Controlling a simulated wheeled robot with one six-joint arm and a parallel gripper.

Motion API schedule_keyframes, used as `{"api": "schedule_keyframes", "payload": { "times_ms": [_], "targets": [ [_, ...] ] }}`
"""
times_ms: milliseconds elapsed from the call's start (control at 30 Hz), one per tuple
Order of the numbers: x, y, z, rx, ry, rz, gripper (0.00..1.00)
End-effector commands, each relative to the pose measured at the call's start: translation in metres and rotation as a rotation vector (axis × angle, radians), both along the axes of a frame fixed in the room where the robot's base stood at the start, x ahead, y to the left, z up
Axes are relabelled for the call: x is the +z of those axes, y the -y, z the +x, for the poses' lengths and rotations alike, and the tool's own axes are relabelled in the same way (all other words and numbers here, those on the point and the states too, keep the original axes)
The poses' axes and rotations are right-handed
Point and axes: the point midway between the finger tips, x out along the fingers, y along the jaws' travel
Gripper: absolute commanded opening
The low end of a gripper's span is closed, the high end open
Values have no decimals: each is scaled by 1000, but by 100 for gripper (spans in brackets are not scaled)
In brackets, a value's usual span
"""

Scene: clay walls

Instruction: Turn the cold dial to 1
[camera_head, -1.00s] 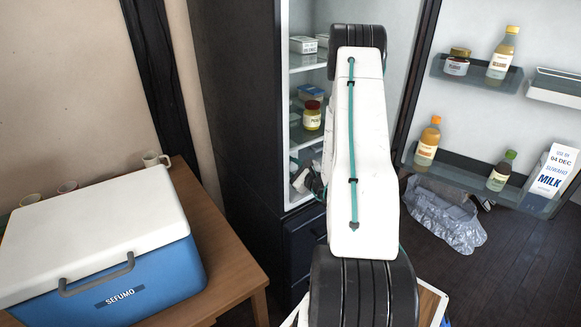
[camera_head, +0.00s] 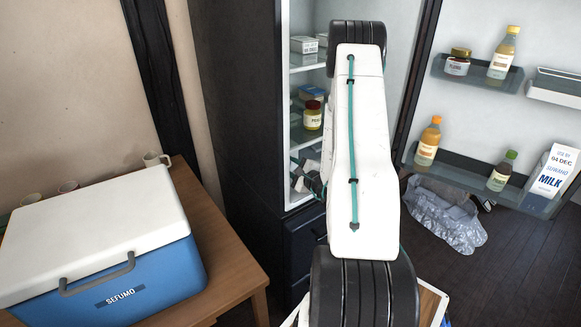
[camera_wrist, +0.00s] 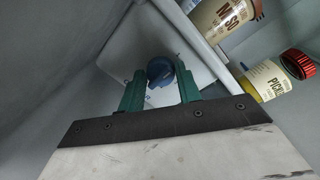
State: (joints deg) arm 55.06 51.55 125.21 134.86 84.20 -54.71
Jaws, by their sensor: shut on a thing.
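The cold dial (camera_wrist: 158,68) is a round dark blue knob on a pale plate (camera_wrist: 128,42) inside the fridge. It shows in the wrist view between the two green fingers of my gripper (camera_wrist: 160,75), which are shut on its sides. Small marks show on the plate around the knob, but the figures are too small to read, so I cannot tell the setting. In the head view my own arm hides the dial, and the fingers do not show clearly.
In the wrist view a pickle jar (camera_wrist: 268,80) and a miso tub (camera_wrist: 222,18) stand close on the right. The open fridge door (camera_head: 450,30) holds bottles and a milk carton (camera_head: 552,172). A blue cooler (camera_head: 150,278) stands on a wooden table (camera_head: 215,235) at left.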

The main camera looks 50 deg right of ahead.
Motion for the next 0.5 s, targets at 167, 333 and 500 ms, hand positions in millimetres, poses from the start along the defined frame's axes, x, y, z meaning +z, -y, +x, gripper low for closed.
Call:
{"api": "schedule_keyframes", "payload": {
  "times_ms": [167, 333, 500],
  "targets": [
    [1, 0, 0, 0, 2, -2, 11],
    [1, 1, 0, 0, 2, -1, 55],
    [0, 0, 0, -1, 1, 0, 55]
  ]
}}
